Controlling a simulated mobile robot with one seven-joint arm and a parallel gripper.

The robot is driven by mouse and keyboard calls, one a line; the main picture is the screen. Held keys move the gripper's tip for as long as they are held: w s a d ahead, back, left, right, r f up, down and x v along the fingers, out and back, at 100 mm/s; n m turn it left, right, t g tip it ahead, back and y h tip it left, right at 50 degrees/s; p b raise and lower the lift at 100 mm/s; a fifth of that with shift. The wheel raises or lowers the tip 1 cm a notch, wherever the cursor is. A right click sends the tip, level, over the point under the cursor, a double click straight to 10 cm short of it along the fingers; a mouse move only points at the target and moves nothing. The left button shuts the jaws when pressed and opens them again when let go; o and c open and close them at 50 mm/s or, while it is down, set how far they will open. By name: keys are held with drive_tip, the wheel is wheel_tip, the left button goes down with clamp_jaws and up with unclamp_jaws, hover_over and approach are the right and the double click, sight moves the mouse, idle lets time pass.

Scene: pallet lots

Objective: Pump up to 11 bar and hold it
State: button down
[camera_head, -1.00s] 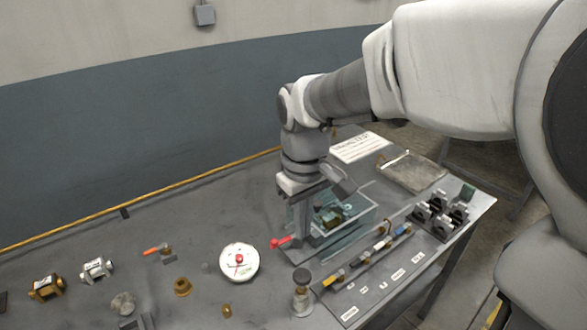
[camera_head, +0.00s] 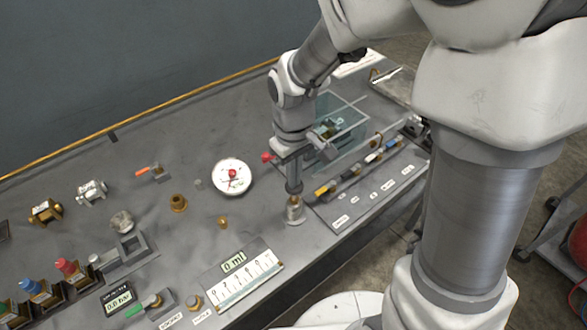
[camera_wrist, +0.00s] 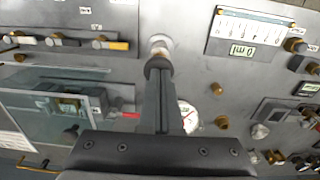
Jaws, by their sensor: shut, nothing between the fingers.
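The hand pump is a short metal post (camera_head: 296,213) at the table's front edge. It also shows in the wrist view as a pale metal fitting (camera_wrist: 160,42), with its dark round knob (camera_wrist: 157,64) at my fingertips. My gripper (camera_head: 294,188) is shut and empty, pointing down right over the pump; I cannot tell whether it presses on the knob. A white round gauge (camera_head: 240,186) with a red centre lies left of the gripper; its reading is too small to tell. A small display (camera_head: 118,300) reads 0.0 bar.
A glass tank (camera_head: 350,142) and a red lever (camera_head: 267,157) stand close behind my gripper. Valves with orange (camera_head: 148,171) and green (camera_head: 140,307) handles are on the left. A scale panel (camera_head: 243,279) reads 0 ml.

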wheel_tip(320, 180, down, 4)
drive_tip(key=b, duration=0.2)
drive_tip(key=shift+r+b, duration=0.2)
drive_tip(key=shift+b, duration=0.1)
drive_tip(key=shift+s, duration=0.1)
drive_tip(key=shift+r+p, duration=0.45)
drive_tip(key=shift+p, duration=0.05)
wheel_tip(320, 180, up, 14)
drive_tip(key=p, duration=0.3)
drive_tip(key=shift+f, duration=0.25)
drive_tip(key=shift+r, duration=0.1)
